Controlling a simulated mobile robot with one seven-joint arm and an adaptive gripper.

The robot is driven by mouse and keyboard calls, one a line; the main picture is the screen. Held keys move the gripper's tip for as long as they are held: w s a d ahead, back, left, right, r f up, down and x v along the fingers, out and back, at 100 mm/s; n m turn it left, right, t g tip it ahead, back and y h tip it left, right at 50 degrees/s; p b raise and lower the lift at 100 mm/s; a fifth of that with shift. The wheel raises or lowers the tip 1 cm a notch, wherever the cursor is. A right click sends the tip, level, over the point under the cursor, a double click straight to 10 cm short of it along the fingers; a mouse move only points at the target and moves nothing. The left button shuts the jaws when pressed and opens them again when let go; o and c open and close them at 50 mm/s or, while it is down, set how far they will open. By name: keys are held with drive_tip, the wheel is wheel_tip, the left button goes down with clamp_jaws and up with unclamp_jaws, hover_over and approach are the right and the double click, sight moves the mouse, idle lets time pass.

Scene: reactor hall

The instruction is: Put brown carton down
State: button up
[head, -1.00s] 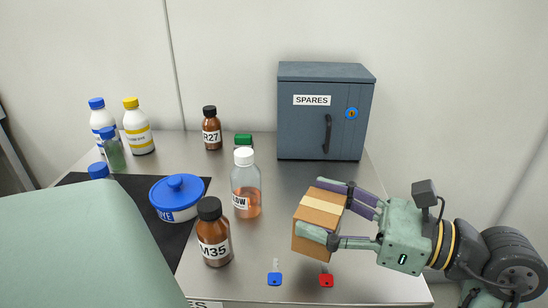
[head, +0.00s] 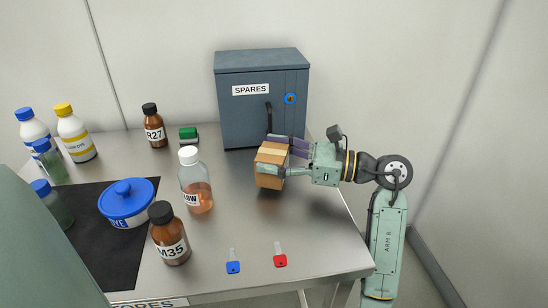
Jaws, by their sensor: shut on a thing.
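The brown carton (head: 269,170) is a small cardboard box with a paler tape strip across its top. My gripper (head: 279,158) is shut on it from the right, with one finger on the near side and one on the far side. The carton is at the right part of the steel table (head: 230,235), in front of the cabinet. A dark shadow lies just under it; I cannot tell whether its base touches the table.
The blue-grey SPARES cabinet (head: 240,115) stands close behind the carton. A clear white-capped bottle (head: 196,187) stands to the left, with brown bottle M35 (head: 170,240) nearer. The table right of the keys is clear.

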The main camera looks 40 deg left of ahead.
drive_tip(key=shift+f, duration=0.75)
drive_tip(key=shift+f+b, duration=0.25)
drive_tip(key=shift+b, duration=0.05)
drive_tip(key=o, duration=1.2)
drive_tip(key=shift+r+p, duration=0.35)
drive_tip(key=shift+p, duration=0.15)
drive_tip(key=b+v, duration=0.3)
drive_tip(key=v, duration=0.9)
drive_tip(key=shift+f+b, duration=0.1)
drive_tip(key=shift+b, duration=0.25)
drive_tip(key=shift+s, duration=0.1)
